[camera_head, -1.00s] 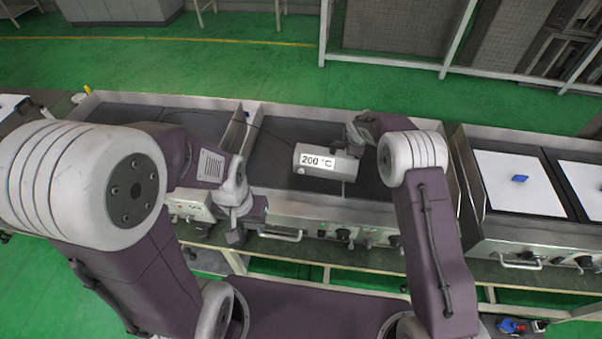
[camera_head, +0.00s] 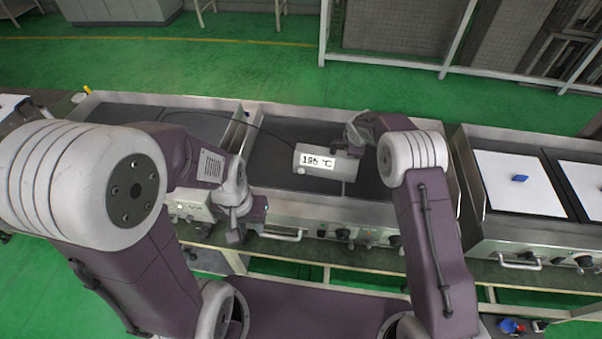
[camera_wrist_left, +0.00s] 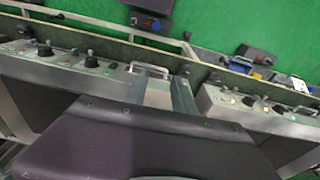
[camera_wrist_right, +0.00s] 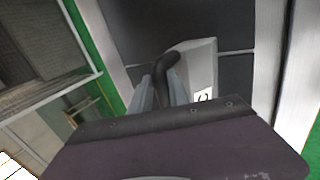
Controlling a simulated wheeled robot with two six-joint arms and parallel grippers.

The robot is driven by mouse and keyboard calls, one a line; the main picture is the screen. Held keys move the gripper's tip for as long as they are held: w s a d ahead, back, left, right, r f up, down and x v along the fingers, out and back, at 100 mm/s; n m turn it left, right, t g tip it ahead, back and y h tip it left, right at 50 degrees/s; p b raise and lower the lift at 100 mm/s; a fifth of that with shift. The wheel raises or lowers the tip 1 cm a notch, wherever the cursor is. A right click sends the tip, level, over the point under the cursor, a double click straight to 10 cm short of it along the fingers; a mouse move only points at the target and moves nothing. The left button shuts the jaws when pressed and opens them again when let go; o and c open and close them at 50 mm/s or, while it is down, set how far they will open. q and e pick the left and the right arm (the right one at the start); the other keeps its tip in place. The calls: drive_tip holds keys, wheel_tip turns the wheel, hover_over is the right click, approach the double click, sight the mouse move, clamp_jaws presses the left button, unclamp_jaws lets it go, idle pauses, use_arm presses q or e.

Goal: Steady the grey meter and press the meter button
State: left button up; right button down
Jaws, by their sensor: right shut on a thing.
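The grey meter (camera_head: 342,167) is over the dark surface of the middle unit, its display reading 195 °C. A small pale round button (camera_head: 300,171) shows at its lower left. My right gripper (camera_head: 354,143) is at the meter's upper right end. In the right wrist view its fingers (camera_wrist_right: 163,92) are shut on the black curved handle (camera_wrist_right: 167,64) of the meter, whose grey body (camera_wrist_right: 197,62) is partly hidden. My left gripper (camera_head: 237,236) is near the front edge, left of and below the meter, apart from it. Its fingers (camera_wrist_left: 160,92) look open and empty in the left wrist view.
A black cable (camera_head: 262,129) runs from the meter's left end towards the back left. Front panels with knobs (camera_head: 343,234) and handles line the units. At the right a unit has white plates (camera_head: 520,194) with a blue item (camera_head: 520,178).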

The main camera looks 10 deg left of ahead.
use_arm(q)
clamp_jaws()
idle(1.5)
